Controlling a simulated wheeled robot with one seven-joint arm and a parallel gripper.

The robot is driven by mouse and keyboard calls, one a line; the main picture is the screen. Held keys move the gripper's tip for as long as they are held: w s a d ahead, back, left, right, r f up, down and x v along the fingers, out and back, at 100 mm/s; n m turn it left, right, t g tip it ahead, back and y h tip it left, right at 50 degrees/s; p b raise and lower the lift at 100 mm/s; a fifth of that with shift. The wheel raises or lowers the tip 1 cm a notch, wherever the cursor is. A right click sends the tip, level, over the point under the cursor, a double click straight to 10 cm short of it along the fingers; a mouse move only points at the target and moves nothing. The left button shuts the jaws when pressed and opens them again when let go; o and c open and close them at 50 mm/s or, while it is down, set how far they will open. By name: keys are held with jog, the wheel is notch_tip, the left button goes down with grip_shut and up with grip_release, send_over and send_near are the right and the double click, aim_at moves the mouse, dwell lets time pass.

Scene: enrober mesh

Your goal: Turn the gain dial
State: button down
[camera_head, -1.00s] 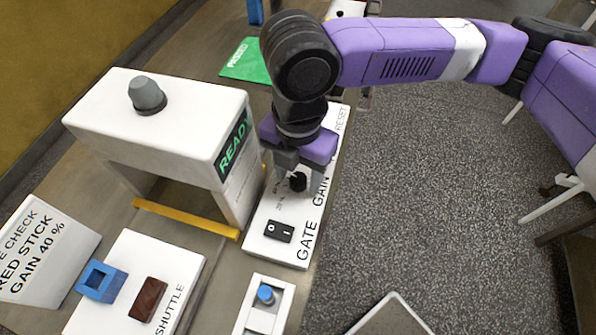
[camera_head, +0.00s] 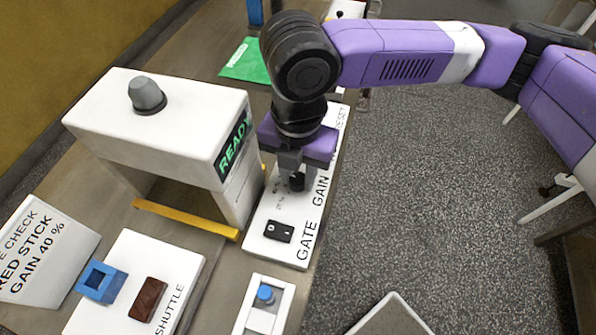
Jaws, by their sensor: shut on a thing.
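The black gain dial (camera_head: 297,181) sits on the white control panel (camera_head: 258,248), beside the printed word GAIN. My gripper (camera_head: 296,180) points down over the panel and is shut on the dial, its fingers close around it. The fingers hide much of the dial and part of its scale, so I cannot read its setting. A white sign (camera_head: 38,255) at the left reads RED STICK, GAIN 40 %.
A black GATE rocker switch (camera_head: 279,231) is just below the dial. The white machine housing (camera_head: 150,115) with a READY display stands close left of my gripper. A blue button (camera_head: 265,293) and a yellow bar (camera_head: 186,219) are nearer. Floor lies open to the right.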

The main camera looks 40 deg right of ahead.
aim_at(298, 178)
jog(key=n, duration=0.6)
jog(key=shift+b, duration=0.35)
dwell(0.4)
jog(key=c, duration=1.1)
grip_release()
jog(key=shift+o, duration=0.2)
jog(key=shift+r, duration=0.1)
notch_tip(298, 178, up, 8)
jog(key=shift+f, duration=0.15)
